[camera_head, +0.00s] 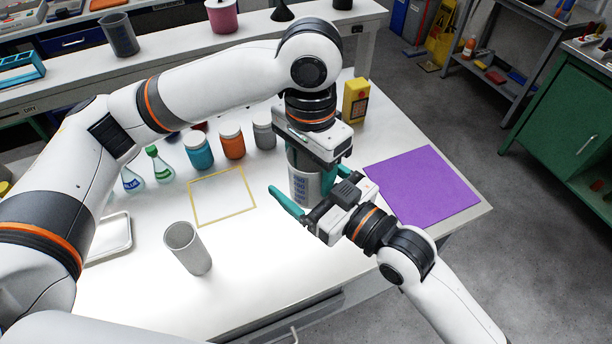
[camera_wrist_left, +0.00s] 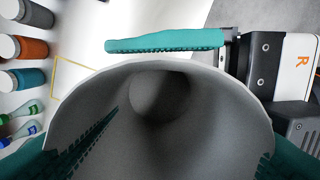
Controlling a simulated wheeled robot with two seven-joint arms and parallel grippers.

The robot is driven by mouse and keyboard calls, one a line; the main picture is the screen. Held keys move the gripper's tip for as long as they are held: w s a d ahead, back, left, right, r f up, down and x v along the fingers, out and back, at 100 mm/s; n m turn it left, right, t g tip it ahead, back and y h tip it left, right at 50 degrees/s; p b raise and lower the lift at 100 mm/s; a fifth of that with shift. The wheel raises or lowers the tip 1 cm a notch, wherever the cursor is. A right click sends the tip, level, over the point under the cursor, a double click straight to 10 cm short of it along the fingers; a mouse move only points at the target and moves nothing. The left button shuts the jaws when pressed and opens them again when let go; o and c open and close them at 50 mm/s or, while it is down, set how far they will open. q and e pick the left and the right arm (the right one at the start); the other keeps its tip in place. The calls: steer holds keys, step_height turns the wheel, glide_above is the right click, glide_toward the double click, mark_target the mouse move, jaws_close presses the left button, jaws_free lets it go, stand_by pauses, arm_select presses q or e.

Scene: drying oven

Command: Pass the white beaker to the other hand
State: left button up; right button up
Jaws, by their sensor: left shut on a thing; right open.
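The white beaker (camera_head: 302,187), with blue printed marks, is held upright above the table. My left gripper (camera_head: 313,152) is shut on it from above. In the left wrist view the beaker (camera_wrist_left: 160,120) fills the lower middle, mouth toward the camera, with teal fingers at both sides. My right gripper (camera_head: 308,180) is open, its teal fingers on either side of the beaker below my left gripper. One right finger shows just beyond the beaker's rim in the left wrist view. Whether the right fingers touch the beaker I cannot tell.
A grey-white cylinder (camera_head: 187,248) stands on the table front. A yellow-outlined square (camera_head: 222,196), a purple mat (camera_head: 422,186), a yellow box (camera_head: 355,100), several lidded jars (camera_head: 232,142) and a tray (camera_head: 108,238) are around.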

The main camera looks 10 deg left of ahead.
steer(key=shift+c, duration=0.2)
steer(key=shift+s, duration=0.1)
steer(key=c, duration=1)
arm_select(q)
steer(key=o, duration=1)
steer(key=shift+o, duration=0.2)
